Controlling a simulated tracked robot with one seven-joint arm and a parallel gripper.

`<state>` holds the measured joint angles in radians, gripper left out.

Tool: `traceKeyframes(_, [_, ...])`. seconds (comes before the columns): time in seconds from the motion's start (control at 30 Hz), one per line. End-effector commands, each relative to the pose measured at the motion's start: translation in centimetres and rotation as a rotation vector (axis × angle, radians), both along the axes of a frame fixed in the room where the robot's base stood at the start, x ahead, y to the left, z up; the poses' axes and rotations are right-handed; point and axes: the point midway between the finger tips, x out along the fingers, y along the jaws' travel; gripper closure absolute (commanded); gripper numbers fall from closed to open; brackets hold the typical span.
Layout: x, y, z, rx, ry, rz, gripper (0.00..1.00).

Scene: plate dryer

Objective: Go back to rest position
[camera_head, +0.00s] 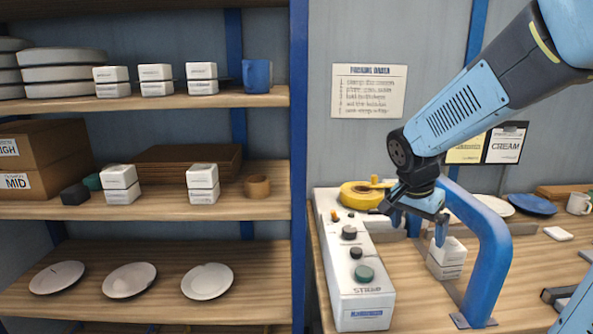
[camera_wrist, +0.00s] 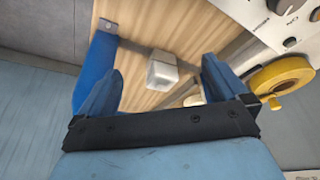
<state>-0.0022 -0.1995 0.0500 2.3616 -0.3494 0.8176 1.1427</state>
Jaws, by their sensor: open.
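My gripper (camera_head: 418,222) hangs over the wooden workbench at the right in the head view, at the end of my light-blue arm. In the wrist view my gripper (camera_wrist: 160,90) has its two blue fingers spread wide apart. The gap between the fingers looks empty.
A blue arched frame (camera_head: 489,250) stands close to the right of my gripper. A white control box (camera_head: 352,265) with knobs and a yellow tape roll (camera_head: 362,195) are to the left. A shelf rack (camera_head: 298,150) with plates and boxes fills the left side.

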Motion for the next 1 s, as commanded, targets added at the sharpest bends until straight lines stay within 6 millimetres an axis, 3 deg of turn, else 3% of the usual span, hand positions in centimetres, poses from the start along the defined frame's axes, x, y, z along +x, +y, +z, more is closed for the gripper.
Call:
traceKeyframes(0.2, [-4.1,0.6,3.5,0.007,-0.027,0.228,0.00])
traceKeyframes(0.6, [-11.4,2.3,7.5,-0.025,-0.112,0.670,0.00])
traceKeyframes(0.8, [-13.7,2.9,8.3,-0.053,-0.150,0.823,0.00])
traceKeyframes(1.0, [-14.4,3.1,8.5,-0.064,-0.161,0.872,0.00])
